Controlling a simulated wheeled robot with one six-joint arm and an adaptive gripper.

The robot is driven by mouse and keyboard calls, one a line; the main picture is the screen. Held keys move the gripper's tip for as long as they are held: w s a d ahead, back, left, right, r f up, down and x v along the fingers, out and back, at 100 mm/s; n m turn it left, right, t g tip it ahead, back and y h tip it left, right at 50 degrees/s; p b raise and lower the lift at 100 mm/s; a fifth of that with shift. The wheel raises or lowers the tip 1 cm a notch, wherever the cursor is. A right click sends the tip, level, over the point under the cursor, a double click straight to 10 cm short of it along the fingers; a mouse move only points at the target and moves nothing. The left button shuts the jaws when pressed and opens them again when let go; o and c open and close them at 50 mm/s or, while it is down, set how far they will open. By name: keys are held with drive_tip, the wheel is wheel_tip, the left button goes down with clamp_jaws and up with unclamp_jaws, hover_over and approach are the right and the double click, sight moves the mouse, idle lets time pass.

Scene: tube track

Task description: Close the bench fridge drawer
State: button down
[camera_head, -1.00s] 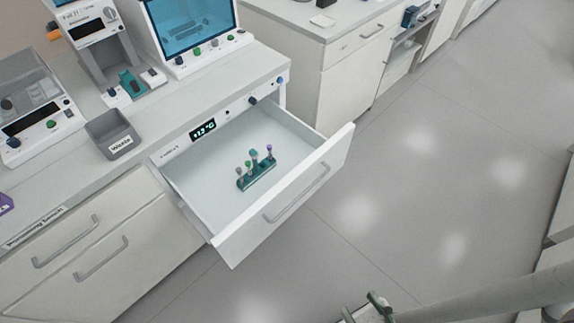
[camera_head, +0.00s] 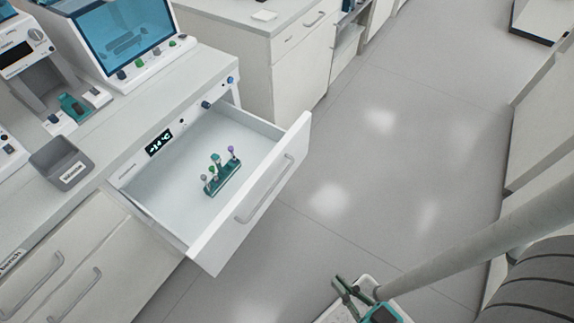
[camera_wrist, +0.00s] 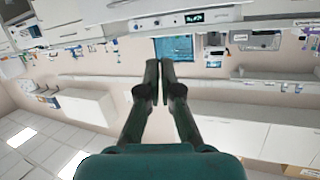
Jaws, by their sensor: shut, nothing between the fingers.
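The bench fridge drawer (camera_head: 250,197) is pulled well out from the bench, its white front and grey bar handle (camera_head: 266,188) facing the aisle. Inside it a dark teal rack (camera_head: 223,180) holds several capped tubes upright. My gripper (camera_head: 345,284) is at the bottom of the head view, apart from the drawer and to its lower right. In the wrist view my gripper (camera_wrist: 159,64) has its two dark fingers together, with nothing between them. The drawer cannot be made out surely in the wrist view.
A grey waste bin (camera_head: 62,165) stands on the bench left of the drawer. A temperature display (camera_head: 159,142) sits on the panel above the drawer. Closed cabinet drawers (camera_head: 70,280) are at lower left. The grey floor (camera_head: 370,170) right of the drawer is clear.

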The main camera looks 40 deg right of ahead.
drive_tip(key=w+d+f+m+h, duration=0.2)
drive_tip(key=w+d+f+m, duration=0.1)
drive_tip(key=w+f+m, duration=0.45)
drive_tip(key=m+h, duration=0.6)
drive_tip(key=m, duration=0.9)
approach(304, 139)
drive_tip(key=w+d, duration=0.3)
drive_tip(key=d, duration=0.1)
drive_tip(key=shift+w+a+f+n+t, duration=0.15)
drive_tip(key=shift+w+t, duration=0.05)
drive_tip(key=shift+w, duration=0.35)
drive_tip(key=shift+w+a+f+n+t, duration=0.1)
drive_tip(key=shift+w+a+f+t, duration=0.1)
drive_tip(key=shift+w, duration=0.35)
drive_tip(key=shift+w, duration=0.15)
